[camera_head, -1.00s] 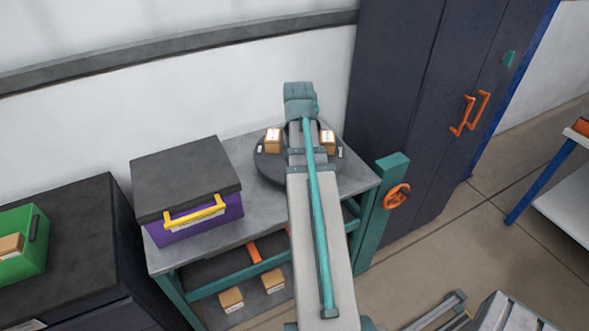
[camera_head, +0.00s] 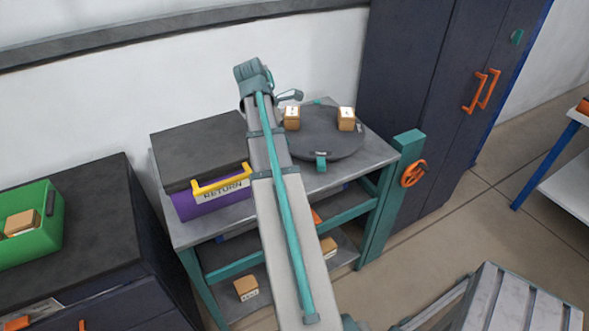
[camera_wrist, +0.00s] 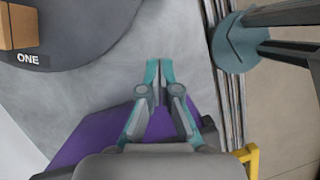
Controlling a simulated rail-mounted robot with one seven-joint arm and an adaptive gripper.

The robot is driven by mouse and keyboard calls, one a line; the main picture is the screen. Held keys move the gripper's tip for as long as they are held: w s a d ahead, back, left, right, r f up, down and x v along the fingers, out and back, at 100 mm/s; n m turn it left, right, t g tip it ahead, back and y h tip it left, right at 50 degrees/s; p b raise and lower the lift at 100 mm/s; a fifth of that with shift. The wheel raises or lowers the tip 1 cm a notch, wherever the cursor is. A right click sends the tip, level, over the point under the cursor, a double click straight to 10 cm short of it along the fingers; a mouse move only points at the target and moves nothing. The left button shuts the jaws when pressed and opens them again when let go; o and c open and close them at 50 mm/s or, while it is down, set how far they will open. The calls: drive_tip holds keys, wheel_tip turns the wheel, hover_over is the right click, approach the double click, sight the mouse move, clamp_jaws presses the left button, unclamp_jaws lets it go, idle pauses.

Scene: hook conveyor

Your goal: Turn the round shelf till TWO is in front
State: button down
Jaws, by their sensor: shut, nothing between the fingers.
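The round shelf (camera_head: 325,137) is a dark disc on the grey table. It bears two small brown boxes, a left one (camera_head: 291,118) and a right one (camera_head: 346,118), both towards its back. A teal tab (camera_head: 321,164) is at its front, with a small label (camera_head: 320,153) too small to read. In the wrist view part of the shelf (camera_wrist: 90,45) shows at upper left, with a label reading ONE (camera_wrist: 28,59) by a box. My gripper (camera_wrist: 160,66) is shut and empty, left of the shelf and apart from it. It is mostly hidden in the head view.
A purple bin (camera_head: 190,206) with a dark top and a yellow handle (camera_head: 221,184), labelled RETURN, stands on the table left of the shelf, under my wrist. A teal post with an orange handwheel (camera_head: 413,173) is at the table's right. A dark cabinet (camera_head: 412,80) stands behind right.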

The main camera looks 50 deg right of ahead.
drive_tip(key=s+f+m, duration=0.1)
drive_tip(key=f, duration=0.1)
drive_tip(key=s+d+f+m+p, duration=0.1)
drive_tip(key=f, duration=0.2)
drive_tip(key=s+d+f+m, duration=0.1)
drive_tip(key=f, duration=0.2)
drive_tip(key=shift+s+d+f+p, duration=0.1)
drive_tip(key=shift+s+f+p, duration=0.1)
drive_tip(key=shift+p, duration=0.2)
drive_tip(key=shift+s+d+f+p, duration=0.15)
drive_tip(key=shift+s+d+p, duration=0.1)
drive_tip(key=shift+s+d, duration=0.25)
drive_tip(key=shift+s+d+f+p, duration=0.15)
drive_tip(key=shift+s+d+p, duration=0.1)
drive_tip(key=shift+s+d, duration=0.6)
drive_tip(key=shift+s, duration=0.25)
drive_tip(key=shift+s+p, duration=0.15)
drive_tip(key=shift+p, duration=0.15)
